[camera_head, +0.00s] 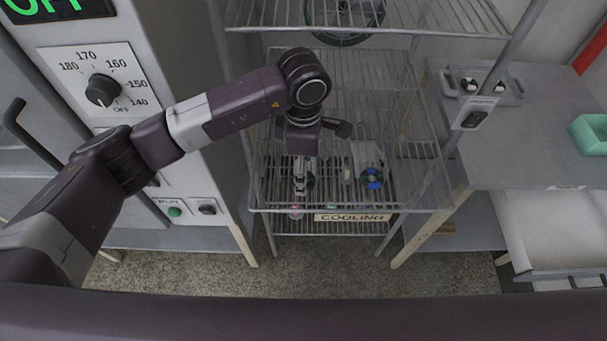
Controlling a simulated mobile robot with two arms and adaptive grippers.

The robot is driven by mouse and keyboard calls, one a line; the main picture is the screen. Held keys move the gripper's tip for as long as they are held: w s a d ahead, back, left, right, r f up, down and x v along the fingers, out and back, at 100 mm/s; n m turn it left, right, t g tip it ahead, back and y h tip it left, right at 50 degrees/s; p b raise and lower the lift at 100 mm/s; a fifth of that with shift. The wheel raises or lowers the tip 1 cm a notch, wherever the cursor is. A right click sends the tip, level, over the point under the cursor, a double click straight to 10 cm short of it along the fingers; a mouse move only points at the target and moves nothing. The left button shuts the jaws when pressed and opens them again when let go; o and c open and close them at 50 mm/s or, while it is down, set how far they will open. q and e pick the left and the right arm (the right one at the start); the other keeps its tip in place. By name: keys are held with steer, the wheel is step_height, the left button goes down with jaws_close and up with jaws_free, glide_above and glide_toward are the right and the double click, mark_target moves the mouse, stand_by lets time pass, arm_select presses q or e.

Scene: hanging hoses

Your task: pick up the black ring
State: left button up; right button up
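My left arm comes in from the left, and its gripper (301,188) points down at the wire cooling rack (330,208). The fingers are small and partly blended with the wires, so I cannot tell whether they are open or shut. A small dark round piece (311,181) shows just right of the fingers; it may be the black ring, partly hidden by the gripper. I cannot tell whether they touch. A blue and dark round piece (373,178) lies further right on the rack. My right gripper is not in view.
A dark coil (345,20) shows at the upper shelf. The rack's front edge carries a "COOLING" sign (353,217). A control panel (105,90) with a knob stands left. At right are a grey table (520,140), a small tray (483,85) and a green box (590,133).

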arm_select(q)
steer(key=shift+f, duration=1.25)
steer(key=c, duration=1.1)
steer(key=shift+r, duration=0.1)
